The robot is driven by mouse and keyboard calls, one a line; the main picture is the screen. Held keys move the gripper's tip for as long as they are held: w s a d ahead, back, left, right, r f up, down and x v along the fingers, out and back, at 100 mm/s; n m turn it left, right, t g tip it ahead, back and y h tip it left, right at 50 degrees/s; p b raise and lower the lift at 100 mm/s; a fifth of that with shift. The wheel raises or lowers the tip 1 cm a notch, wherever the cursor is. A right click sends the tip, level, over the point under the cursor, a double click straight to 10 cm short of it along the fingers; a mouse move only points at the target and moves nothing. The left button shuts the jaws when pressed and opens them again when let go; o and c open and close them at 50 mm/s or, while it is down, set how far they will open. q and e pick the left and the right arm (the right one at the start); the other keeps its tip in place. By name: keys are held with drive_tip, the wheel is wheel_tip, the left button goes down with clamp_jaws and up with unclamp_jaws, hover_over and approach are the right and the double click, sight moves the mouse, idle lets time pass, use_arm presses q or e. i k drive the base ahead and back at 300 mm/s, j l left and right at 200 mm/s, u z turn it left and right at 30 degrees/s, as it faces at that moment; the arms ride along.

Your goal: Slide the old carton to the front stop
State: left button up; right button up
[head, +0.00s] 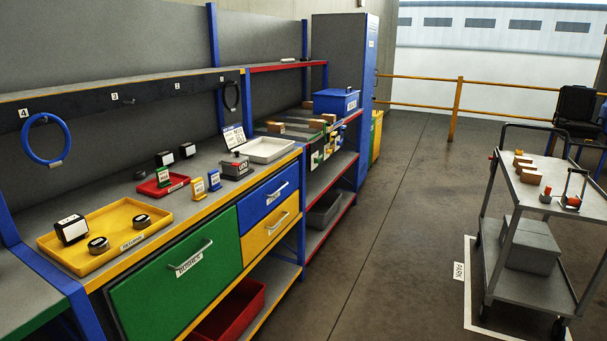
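Several small brown cartons sit on the far bench section in the head view, one at its near left (276,127) and another farther right (317,124). They stand behind a dark front edge (316,158) with small coloured parts on it. More brown cartons, such as this one (531,177), lie on the grey cart at the right. The cartons are too small to tell which is the old one, and I cannot make out the front stop. Neither of my grippers is in view.
The near bench holds a yellow tray (160,233), a red tray (152,188) and a white tray (264,157). A blue bin (336,101) stands on the far section. The cart (550,195) stands at right. The floor (390,225) between is clear.

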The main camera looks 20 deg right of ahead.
sight(272, 127)
drive_tip(key=i+l+z, duration=0.2)
drive_tip(key=l+z, duration=0.25)
drive_tip(key=i+l+z, duration=0.25)
drive_tip(key=z, duration=0.2)
drive_tip(key=i+l+z, duration=0.3)
drive_tip(key=z, duration=0.2)
drive_tip(key=i+l+z, duration=0.25)
drive_tip(key=z, duration=0.2)
drive_tip(key=i+l+z, duration=0.2)
drive_tip(key=i, duration=1.7)
drive_tip(key=i+u, duration=0.2)
drive_tip(key=i, duration=0.2)
drive_tip(key=i+l+u, duration=0.2)
drive_tip(key=i, duration=0.2)
drive_tip(key=i+l+u, duration=0.2)
drive_tip(key=i, duration=0.25)
drive_tip(key=j, duration=0.1)
